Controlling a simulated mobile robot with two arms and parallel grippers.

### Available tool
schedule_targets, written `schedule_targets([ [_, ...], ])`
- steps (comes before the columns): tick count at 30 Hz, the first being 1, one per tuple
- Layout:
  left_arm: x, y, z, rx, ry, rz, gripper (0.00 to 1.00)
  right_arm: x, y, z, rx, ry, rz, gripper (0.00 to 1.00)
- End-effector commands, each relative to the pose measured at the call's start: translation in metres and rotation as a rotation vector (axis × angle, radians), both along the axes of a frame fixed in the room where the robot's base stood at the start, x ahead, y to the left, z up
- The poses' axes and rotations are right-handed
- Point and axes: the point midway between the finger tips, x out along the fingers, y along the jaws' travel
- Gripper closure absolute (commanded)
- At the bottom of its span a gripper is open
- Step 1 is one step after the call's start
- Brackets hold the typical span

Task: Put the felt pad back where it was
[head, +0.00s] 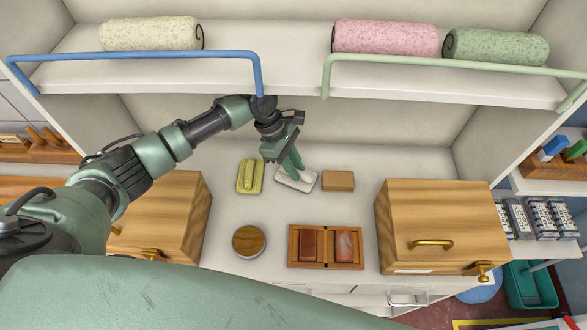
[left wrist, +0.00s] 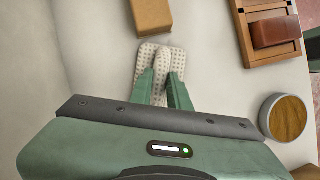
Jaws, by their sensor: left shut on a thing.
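A pale, dotted pad with a raised ridge (head: 304,184), which I take for the felt pad, is on the white worktop below the shelf. My left gripper (head: 292,172) reaches down to it from behind. In the left wrist view, the two green fingers (left wrist: 163,78) are shut on the ridge of the pad (left wrist: 147,58). The fingers hide part of the pad. I cannot tell whether it rests on the worktop or is just above it. My right gripper is not in view.
A yellow pad (head: 242,184) lies left of the pale pad and a wooden block (head: 338,181) right of it. In front are a round wood-topped tin (head: 248,241) and a wooden tray (head: 326,248) with two reddish blocks. Wooden cabinets (head: 440,222) flank the worktop. A railed shelf (head: 290,75) hangs above.

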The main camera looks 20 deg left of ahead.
Motion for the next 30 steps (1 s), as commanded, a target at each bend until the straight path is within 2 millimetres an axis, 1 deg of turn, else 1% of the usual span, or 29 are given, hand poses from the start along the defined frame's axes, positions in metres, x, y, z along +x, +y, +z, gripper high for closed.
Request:
schedule_targets([
  [1,0.0,0.0,0.001,0.0,0.001,0.0,1.0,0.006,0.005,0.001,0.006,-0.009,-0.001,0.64],
  [3,0.0,0.0,0.0,0.0,0.001,0.0,1.0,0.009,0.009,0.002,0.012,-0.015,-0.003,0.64],
  [7,0.0,0.0,-0.003,0.0,0.001,0.001,1.0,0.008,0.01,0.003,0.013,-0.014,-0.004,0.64],
  [8,0.0,0.0,-0.003,0.0,0.0,0.001,0.74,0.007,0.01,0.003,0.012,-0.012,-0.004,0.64],
  [9,0.0,0.0,-0.003,0.0,0.0,0.001,0.63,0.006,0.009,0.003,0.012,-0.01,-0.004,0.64],
  [10,0.0,0.0,-0.003,0.0,0.0,0.001,0.61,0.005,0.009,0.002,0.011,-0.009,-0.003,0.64],
  [19,0.0,0.0,-0.002,0.0,0.0,0.0,0.61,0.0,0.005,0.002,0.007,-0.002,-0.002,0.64],
  [22,0.0,0.001,0.003,0.0,-0.002,-0.001,0.61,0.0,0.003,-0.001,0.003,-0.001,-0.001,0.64],
  [26,0.002,0.009,0.02,-0.001,-0.004,0.001,0.61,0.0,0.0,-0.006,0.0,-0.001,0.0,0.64],
  [30,0.004,0.022,0.048,-0.001,-0.004,0.0,0.61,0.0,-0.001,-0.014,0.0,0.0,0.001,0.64],
])
